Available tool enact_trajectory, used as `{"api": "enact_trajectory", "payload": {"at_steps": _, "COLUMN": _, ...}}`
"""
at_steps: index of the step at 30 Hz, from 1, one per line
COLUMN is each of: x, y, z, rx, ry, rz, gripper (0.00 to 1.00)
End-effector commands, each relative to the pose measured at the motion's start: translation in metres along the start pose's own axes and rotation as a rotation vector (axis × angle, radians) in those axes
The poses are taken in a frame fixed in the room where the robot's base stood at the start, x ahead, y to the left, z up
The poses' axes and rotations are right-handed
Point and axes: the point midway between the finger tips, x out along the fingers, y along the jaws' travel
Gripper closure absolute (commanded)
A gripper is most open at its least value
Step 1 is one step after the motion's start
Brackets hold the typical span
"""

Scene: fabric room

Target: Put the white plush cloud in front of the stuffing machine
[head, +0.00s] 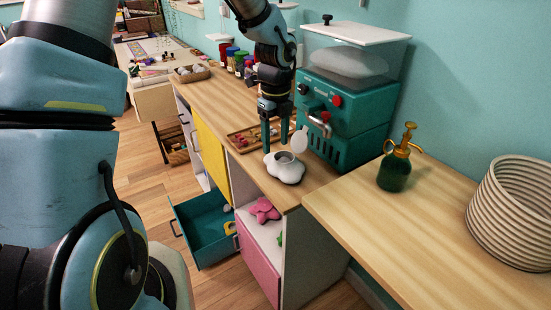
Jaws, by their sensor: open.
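The white plush cloud (288,175) lies on the wooden counter (206,87), near its front right corner. It has a grey round patch on top, and a pale round piece stands up behind it. The teal stuffing machine (345,108), with a clear hopper of white filling, stands at the back against the wall. The cloud is in front of the machine, a little to its left in the picture. My gripper (275,146) points down with its fingers apart, just above and behind the cloud. I see nothing between the fingers. Whether a fingertip touches the cloud is unclear.
A wooden tray (243,143) with small red pieces lies left of the gripper. Jars (239,64) and a basket (193,74) stand farther back. A teal drawer (208,232) hangs open below. At right, a green spray bottle (394,172) and a ribbed basket (515,215) stand on another table.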

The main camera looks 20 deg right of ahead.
Motion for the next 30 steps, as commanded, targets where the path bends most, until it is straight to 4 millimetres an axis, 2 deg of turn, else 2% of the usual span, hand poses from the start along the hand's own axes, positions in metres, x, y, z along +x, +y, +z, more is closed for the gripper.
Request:
{"api": "enact_trajectory", "payload": {"at_steps": 3, "x": -0.017, "y": 0.000, "z": 0.001, "rx": -0.001, "ry": -0.002, "rz": -0.002, "gripper": 0.37}}
{"api": "enact_trajectory", "payload": {"at_steps": 6, "x": -0.025, "y": 0.000, "z": 0.000, "rx": 0.000, "ry": 0.000, "rz": -0.001, "gripper": 0.37}}
{"api": "enact_trajectory", "payload": {"at_steps": 14, "x": -0.031, "y": 0.003, "z": 0.001, "rx": -0.018, "ry": 0.000, "rz": 0.001, "gripper": 0.37}}
{"api": "enact_trajectory", "payload": {"at_steps": 17, "x": -0.033, "y": 0.019, "z": 0.012, "rx": -0.148, "ry": -0.008, "rz": 0.001, "gripper": 0.37}}
{"api": "enact_trajectory", "payload": {"at_steps": 20, "x": -0.037, "y": 0.054, "z": 0.032, "rx": -0.444, "ry": -0.020, "rz": -0.003, "gripper": 0.37}}
{"api": "enact_trajectory", "payload": {"at_steps": 24, "x": -0.046, "y": 0.127, "z": 0.059, "rx": -1.051, "ry": -0.035, "rz": -0.029, "gripper": 0.37}}
{"api": "enact_trajectory", "payload": {"at_steps": 27, "x": -0.052, "y": 0.180, "z": 0.070, "rx": -1.511, "ry": -0.034, "rz": -0.061, "gripper": 0.37}}
{"api": "enact_trajectory", "payload": {"at_steps": 30, "x": -0.056, "y": 0.226, "z": 0.073, "rx": -1.938, "ry": -0.019, "rz": -0.101, "gripper": 0.37}}
